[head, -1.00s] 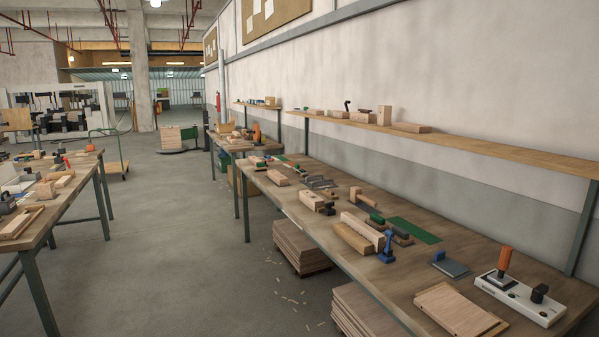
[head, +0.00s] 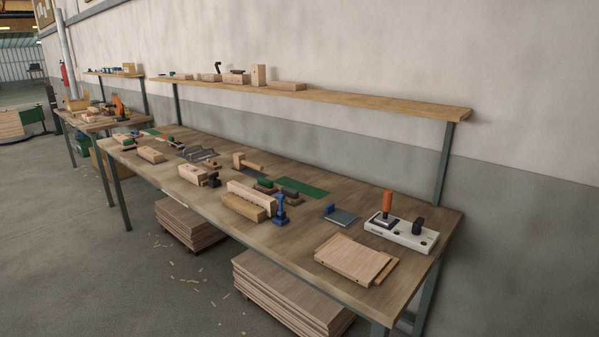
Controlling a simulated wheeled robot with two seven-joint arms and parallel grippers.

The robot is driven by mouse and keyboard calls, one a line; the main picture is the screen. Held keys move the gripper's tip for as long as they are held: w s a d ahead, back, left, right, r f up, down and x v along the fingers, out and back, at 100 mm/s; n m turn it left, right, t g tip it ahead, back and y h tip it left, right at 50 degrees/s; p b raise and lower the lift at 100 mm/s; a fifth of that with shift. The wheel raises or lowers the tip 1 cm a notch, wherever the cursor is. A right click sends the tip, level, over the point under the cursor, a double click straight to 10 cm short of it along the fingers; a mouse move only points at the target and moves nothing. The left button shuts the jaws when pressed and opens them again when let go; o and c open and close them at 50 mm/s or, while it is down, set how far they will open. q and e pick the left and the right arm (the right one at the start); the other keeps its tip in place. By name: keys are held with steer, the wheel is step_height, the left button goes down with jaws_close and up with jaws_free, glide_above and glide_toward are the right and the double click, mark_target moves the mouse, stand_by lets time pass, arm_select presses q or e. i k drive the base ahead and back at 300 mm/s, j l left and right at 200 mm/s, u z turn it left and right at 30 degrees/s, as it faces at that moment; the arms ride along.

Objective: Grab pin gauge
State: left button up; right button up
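I cannot tell for sure which item is the pin gauge. An orange-handled tool (head: 387,205) stands upright at the left end of a white block (head: 402,235) on the right end of the long bench. A black knob (head: 418,226) stands on the same block. A small blue upright tool (head: 280,210) stands mid-bench beside a pale wooden block with a notched edge (head: 255,195). Neither of my grippers is in view.
The long wooden bench (head: 310,225) runs along the wall. A wooden board (head: 356,260) lies in front of the white block, and a flat grey-blue piece (head: 340,216) lies left of it. A shelf (head: 350,100) runs above. Stacked panels (head: 285,290) sit below the bench.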

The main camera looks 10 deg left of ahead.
mark_target(171, 139)
steer(key=i+j, duration=0.25)
steer(key=j, duration=0.3)
steer(key=i+j, duration=0.3)
steer(key=j, duration=0.25)
steer(key=i+j+z, duration=0.1)
steer(key=i+j, duration=0.15)
steer(key=j, duration=0.3)
steer(key=i+j, duration=0.25)
steer(key=j, duration=0.3)
steer(key=i+j+z, duration=0.1)
steer(key=i+j, duration=0.2)
steer(key=j, duration=0.25)
steer(key=i+j, duration=0.2)
steer(key=j, duration=0.4)
steer(key=i+j, duration=0.25)
steer(key=j, duration=0.35)
steer(key=i+j+z, duration=0.1)
steer(key=i+j, duration=0.15)
steer(key=j, duration=0.3)
